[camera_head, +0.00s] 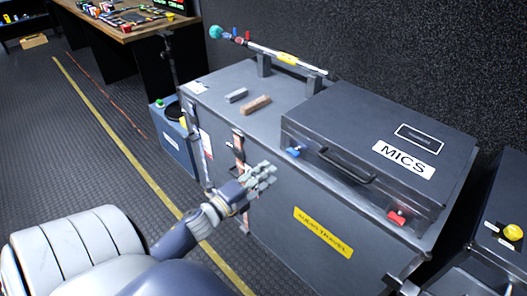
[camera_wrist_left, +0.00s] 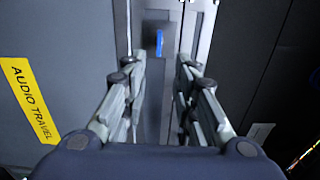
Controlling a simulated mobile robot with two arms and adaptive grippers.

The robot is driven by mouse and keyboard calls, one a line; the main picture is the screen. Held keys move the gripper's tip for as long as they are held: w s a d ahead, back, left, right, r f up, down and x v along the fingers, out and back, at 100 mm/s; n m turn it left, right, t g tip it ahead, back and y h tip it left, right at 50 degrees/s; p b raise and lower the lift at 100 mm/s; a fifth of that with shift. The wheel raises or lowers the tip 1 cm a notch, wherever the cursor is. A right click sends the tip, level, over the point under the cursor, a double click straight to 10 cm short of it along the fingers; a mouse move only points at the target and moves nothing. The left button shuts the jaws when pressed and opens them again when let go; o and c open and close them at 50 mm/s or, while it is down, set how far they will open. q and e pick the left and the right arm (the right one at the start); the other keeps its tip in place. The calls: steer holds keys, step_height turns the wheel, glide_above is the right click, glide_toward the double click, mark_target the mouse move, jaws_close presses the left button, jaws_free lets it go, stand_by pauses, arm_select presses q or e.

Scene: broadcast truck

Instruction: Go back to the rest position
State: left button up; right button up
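My left gripper (camera_head: 262,177) is in front of the near face of a large grey flight case (camera_head: 270,205), just below its top edge. In the left wrist view its fingers (camera_wrist_left: 160,72) are spread with an empty gap between them. Behind the gap are a pale metal strip and a small blue part (camera_wrist_left: 159,42) on the case. I cannot tell whether the fingertips touch the case. My right gripper is not in view.
A closed MICS case (camera_head: 380,150), a brown block (camera_head: 255,105), a grey block (camera_head: 236,95) and a pole with a teal ball (camera_head: 215,32) are on the flight case. A blue box (camera_head: 176,140) stands left of it. The floor (camera_head: 75,150) at left is clear.

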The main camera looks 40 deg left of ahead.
arm_select(q)
steer(key=shift+s, duration=0.1)
stand_by(0.5)
steer(key=s+d+f+n+g+y+p, duration=0.1)
steer(key=s+f+n+g, duration=0.35)
steer(key=f, duration=1.05)
steer(key=s+d+f+n+g+y, duration=0.1)
steer(key=s+f+n+g+y, duration=0.35)
steer(key=f, duration=1.05)
steer(key=s+d+f+n+g+h, duration=0.1)
steer(key=s+d+f, duration=0.3)
steer(key=s, duration=0.6)
steer(key=s+d+f+n+g+h, duration=0.1)
steer(key=s+d+f+n+g, duration=0.3)
steer(key=s+f, duration=0.4)
steer(key=s+d+f+n+g+h+p, duration=0.1)
steer(key=s+f, duration=0.5)
steer(key=s, duration=0.7)
steer(key=d+n+g+h, duration=0.1)
steer(key=d+g, duration=0.1)
steer(key=d, duration=0.1)
steer(key=shift+d+f+n, duration=0.3)
steer(key=shift+f+n, duration=0.05)
steer(key=shift+n, duration=0.05)
steer(key=shift+s, duration=0.1)
